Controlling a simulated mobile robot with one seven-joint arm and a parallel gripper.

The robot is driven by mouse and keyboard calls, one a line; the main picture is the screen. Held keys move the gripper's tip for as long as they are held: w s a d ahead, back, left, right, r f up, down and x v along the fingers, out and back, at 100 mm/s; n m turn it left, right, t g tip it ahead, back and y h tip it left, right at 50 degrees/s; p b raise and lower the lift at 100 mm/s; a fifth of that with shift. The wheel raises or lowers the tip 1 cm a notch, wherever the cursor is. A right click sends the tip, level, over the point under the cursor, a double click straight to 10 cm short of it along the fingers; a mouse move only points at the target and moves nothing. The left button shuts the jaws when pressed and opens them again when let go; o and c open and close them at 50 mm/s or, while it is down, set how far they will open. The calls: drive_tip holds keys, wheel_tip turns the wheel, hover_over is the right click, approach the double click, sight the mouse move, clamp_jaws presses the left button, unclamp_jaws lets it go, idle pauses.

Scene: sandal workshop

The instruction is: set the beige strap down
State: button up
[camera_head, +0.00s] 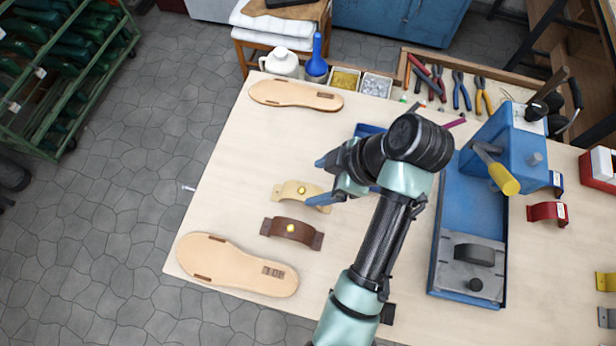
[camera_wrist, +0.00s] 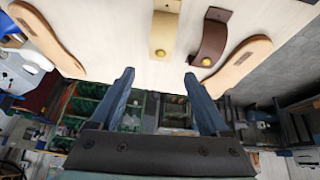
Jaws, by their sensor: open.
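The beige strap (camera_head: 299,193), an arched band with a yellow stud, rests on the light wooden table (camera_head: 225,190). It also shows at the top of the wrist view (camera_wrist: 164,32), ahead of the gap between my fingers. My gripper (camera_head: 318,182) is open, with its blue fingers beside the strap's right end in the head view; the lower finger overlaps that end. In the wrist view the gripper (camera_wrist: 160,85) has nothing between its fingers, and the strap looks apart from them. I cannot tell the exact height of the fingers over the table.
A brown strap (camera_head: 291,232) lies just below the beige one. Sole pieces lie at the upper left (camera_head: 296,95) and lower left (camera_head: 238,265). A blue press (camera_head: 470,230) stands at the right. Pliers (camera_head: 461,92) and small bins line the back. Bare table lies left of the straps.

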drive_tip(key=shift+p+v, duration=1.55)
drive_tip(key=shift+v, duration=0.45)
drive_tip(key=w+r+m+t+h, duration=0.2)
drive_tip(key=w+r+m+t, duration=0.35)
drive_tip(key=r, duration=0.85)
drive_tip(key=w+r+m+t+h, duration=0.25)
drive_tip(key=w+r+t, duration=0.45)
drive_tip(key=w+r, duration=0.5)
drive_tip(key=s+a+r+m+t, duration=0.1)
drive_tip(key=s+r+m+t, duration=0.15)
drive_tip(key=r, duration=0.65)
drive_tip(key=s+a+r+m+t, duration=0.1)
drive_tip(key=s+r+t, duration=0.15)
drive_tip(key=r, duration=0.65)
drive_tip(key=s+a+r+m+t, duration=0.1)
drive_tip(key=s+r+t, duration=0.3)
drive_tip(key=r, duration=0.3)
drive_tip(key=s+a+r+m+t+h, duration=0.1)
drive_tip(key=s+a+r+m+t, duration=0.1)
drive_tip(key=s+r, duration=0.5)
drive_tip(key=shift+r+t, duration=0.75)
drive_tip(key=shift+t, duration=0.1)
drive_tip(key=shift+s+a+m, duration=0.1)
drive_tip(key=shift+s+m, duration=0.05)
drive_tip(key=shift+m, duration=0.1)
